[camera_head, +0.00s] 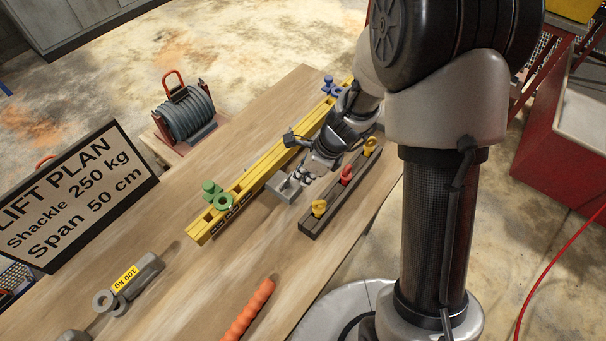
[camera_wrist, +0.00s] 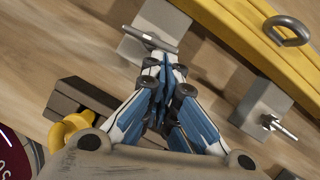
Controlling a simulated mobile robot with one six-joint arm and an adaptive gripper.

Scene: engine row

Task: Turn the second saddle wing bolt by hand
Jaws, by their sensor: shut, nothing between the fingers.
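The yellow beam (camera_head: 262,170) lies across the bench and also crosses the top right of the wrist view (camera_wrist: 240,38). Beside it in the wrist view are a grey saddle block (camera_wrist: 140,52) with a wing bolt (camera_wrist: 150,39) and another grey block (camera_wrist: 258,98) with a bolt (camera_wrist: 280,127). I cannot tell which is the second saddle. One grey block (camera_head: 283,189) shows in the head view. My gripper (camera_head: 301,178) is shut and empty. In the wrist view its fingertips (camera_wrist: 164,64) are close to the first block's wing bolt; contact is unclear.
A dark rail (camera_head: 330,202) with yellow and red eye pieces stands close on the right. Green (camera_head: 222,201) and blue (camera_head: 331,87) fittings sit along the beam. A steel eyebolt (camera_wrist: 290,32) shows beside it.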

